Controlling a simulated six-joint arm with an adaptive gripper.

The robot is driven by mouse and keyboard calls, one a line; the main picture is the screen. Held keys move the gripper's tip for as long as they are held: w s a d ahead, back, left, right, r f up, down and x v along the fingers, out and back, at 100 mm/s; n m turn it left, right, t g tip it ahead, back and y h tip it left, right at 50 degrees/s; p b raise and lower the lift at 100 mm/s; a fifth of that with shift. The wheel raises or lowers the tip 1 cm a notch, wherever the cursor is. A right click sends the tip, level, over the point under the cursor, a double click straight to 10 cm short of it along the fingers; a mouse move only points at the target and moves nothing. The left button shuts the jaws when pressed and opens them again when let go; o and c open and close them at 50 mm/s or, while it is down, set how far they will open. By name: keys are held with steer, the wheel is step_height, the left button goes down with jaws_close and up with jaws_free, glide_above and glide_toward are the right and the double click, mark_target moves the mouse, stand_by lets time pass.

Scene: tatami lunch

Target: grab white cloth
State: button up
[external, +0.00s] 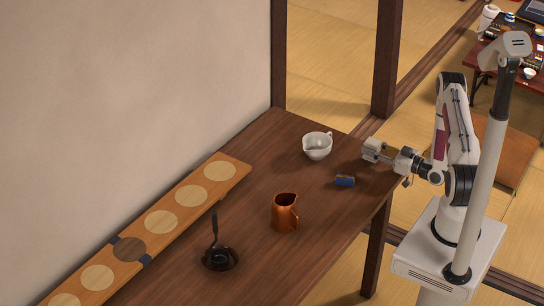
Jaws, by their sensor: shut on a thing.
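My gripper (376,153) is above the right edge of the dark wooden table, near its far right corner. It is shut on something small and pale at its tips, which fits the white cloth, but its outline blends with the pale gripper. No other white cloth shows on the table.
A white spouted bowl (317,146) stands left of my gripper, and a small blue block (345,181) lies below it. A copper pitcher (285,212), a black dish with an upright handle (219,258) and a long board with round inlays (162,222) are further left.

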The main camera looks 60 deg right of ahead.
mark_target(373, 141)
steer(key=shift+r, duration=4.1)
